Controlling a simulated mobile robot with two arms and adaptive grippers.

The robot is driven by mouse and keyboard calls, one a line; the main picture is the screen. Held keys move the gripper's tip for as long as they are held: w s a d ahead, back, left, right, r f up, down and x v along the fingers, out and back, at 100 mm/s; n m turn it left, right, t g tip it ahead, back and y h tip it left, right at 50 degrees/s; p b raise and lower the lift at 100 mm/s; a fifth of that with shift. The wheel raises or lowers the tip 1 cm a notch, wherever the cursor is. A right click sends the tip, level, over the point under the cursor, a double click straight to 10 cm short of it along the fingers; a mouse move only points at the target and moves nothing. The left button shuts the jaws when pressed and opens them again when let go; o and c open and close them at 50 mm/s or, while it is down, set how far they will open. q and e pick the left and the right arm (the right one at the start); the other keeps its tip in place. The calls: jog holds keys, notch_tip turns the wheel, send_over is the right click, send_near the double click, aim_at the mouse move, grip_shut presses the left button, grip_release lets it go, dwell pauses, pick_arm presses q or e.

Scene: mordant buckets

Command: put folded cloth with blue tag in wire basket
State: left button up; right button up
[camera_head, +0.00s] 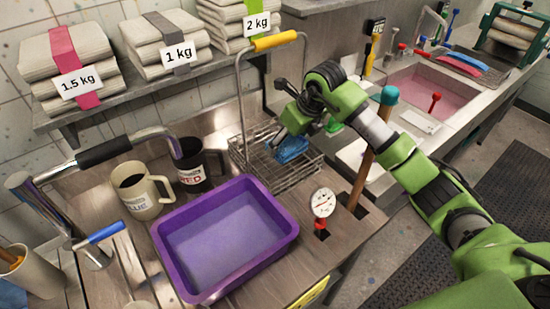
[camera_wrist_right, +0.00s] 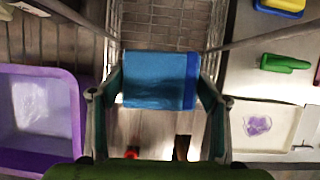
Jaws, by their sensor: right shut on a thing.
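The blue folded cloth (camera_head: 291,149) is in my right gripper (camera_head: 284,136). In the right wrist view the cloth (camera_wrist_right: 155,80) spans between the two fingers (camera_wrist_right: 160,92), with a darker blue band, perhaps its tag, along its right edge. Basket mesh (camera_wrist_right: 162,22) also shows beyond the cloth in the wrist view. My left gripper is not in view.
A purple tub (camera_head: 282,237) stands in front of the basket. A cream mug (camera_head: 140,195) and a black mug (camera_head: 190,172) stand to its left. A pink sink (camera_head: 425,85) lies farther right.

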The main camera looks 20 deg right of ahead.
jog(key=shift+w+f, duration=0.2)
notch_tip(320, 180, down, 6)
jog(key=b, duration=0.4)
jog(key=shift+d+f, duration=0.1)
jog(key=shift+f, duration=0.05)
notch_tip(320, 180, down, 4)
jog(key=shift+r+b, duration=0.25)
jog(key=shift+b, duration=0.9)
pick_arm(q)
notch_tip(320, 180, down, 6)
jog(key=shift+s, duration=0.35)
pick_arm(e)
jog(key=shift+r, duration=0.1)
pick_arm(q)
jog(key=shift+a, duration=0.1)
pick_arm(e)
jog(key=o, duration=1.3)
jog(key=shift+s, duration=0.1)
